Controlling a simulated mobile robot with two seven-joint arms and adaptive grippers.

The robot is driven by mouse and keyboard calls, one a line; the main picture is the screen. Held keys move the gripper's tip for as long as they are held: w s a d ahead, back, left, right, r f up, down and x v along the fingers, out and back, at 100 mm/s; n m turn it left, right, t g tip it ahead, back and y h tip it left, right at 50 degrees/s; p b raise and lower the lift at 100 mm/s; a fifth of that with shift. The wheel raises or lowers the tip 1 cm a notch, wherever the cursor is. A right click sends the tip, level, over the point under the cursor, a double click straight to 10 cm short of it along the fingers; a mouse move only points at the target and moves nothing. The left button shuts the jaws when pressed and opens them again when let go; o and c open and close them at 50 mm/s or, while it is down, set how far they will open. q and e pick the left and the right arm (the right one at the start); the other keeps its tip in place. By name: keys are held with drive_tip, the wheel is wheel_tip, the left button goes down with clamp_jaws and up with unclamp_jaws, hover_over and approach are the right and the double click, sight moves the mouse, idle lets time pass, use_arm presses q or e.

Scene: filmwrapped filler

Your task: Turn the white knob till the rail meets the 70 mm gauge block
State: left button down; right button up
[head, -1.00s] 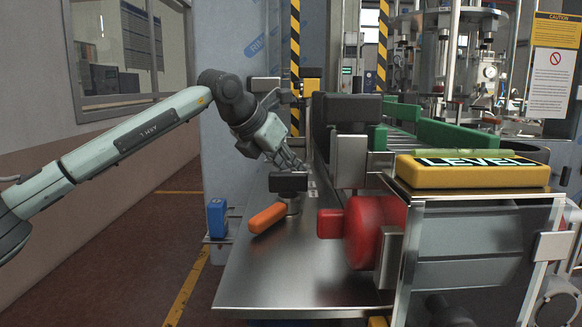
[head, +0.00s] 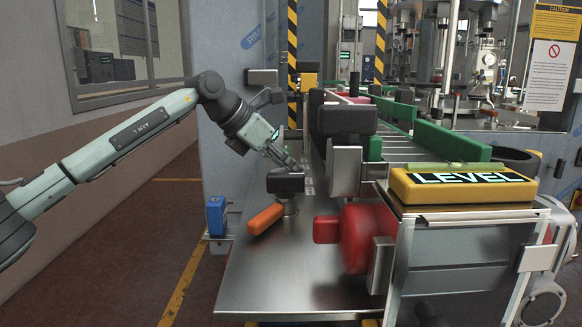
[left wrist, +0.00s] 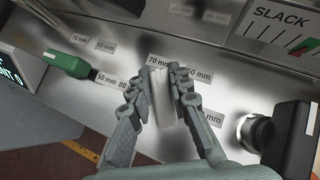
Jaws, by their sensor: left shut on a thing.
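My left gripper (head: 290,163) reaches over the far end of the steel shelf. Green guide rails (head: 452,141) run along the conveyor at the right, apart from the block. A white round part (head: 545,302) shows at the lower right; I cannot tell whether it is the white knob. My right gripper is not in view.
An orange handle (head: 265,219) and a black block (head: 285,183) stand on the steel shelf (head: 270,275). A red wheel (head: 362,238) sits right of them. A yellow LEVEL box (head: 463,187) tops the frame. The left wrist view shows a black knob (left wrist: 298,140) right of the gripper.

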use_arm(q)
drive_tip(key=c, duration=1.4)
unclamp_jaws()
drive_tip(key=v, duration=1.2)
